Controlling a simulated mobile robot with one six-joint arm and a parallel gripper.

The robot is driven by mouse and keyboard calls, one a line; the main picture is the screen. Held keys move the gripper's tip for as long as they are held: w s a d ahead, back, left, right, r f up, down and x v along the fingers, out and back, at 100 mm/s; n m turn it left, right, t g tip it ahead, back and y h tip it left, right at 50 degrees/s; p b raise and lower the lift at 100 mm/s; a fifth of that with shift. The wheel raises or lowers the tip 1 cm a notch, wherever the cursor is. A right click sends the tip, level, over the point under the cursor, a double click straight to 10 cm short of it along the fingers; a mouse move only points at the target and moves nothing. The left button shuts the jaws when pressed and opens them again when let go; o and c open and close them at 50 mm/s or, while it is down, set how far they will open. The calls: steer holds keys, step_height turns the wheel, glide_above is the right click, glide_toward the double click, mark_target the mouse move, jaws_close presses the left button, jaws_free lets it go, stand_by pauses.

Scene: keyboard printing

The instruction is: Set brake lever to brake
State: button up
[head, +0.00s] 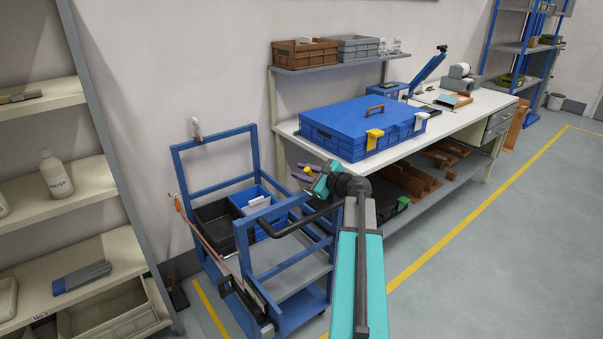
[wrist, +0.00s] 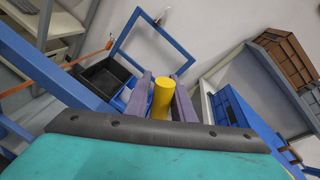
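The blue cart (head: 253,146) stands left of the workbench. The bar also shows in the wrist view (wrist: 45,83) at the left. My gripper (head: 302,173) is above the cart's right side, near the dark handle (head: 300,222) and apart from the bar. Its two grey-purple fingers (wrist: 164,85) stand apart. A yellow cylinder (wrist: 162,98) shows between them; I cannot tell whether it is part of the gripper.
A black bin (head: 214,226) and a blue bin (head: 250,197) sit in the cart. The workbench (head: 465,119) with a large blue box (head: 360,122) is at the right. Shelves (head: 80,183) stand close on the left. Floor is free at the right.

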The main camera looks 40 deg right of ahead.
steer(key=shift+o, duration=1.1)
steer(key=s+r, duration=0.1)
steer(key=s, duration=0.3)
steer(key=s+b, duration=0.1)
steer(key=s, duration=0.4)
steer(key=s+r+b, duration=0.1)
steer(key=s, duration=0.3)
steer(key=shift+s+d+r, duration=0.25)
steer(key=shift+s+r, duration=0.05)
steer(key=shift+r, duration=0.05)
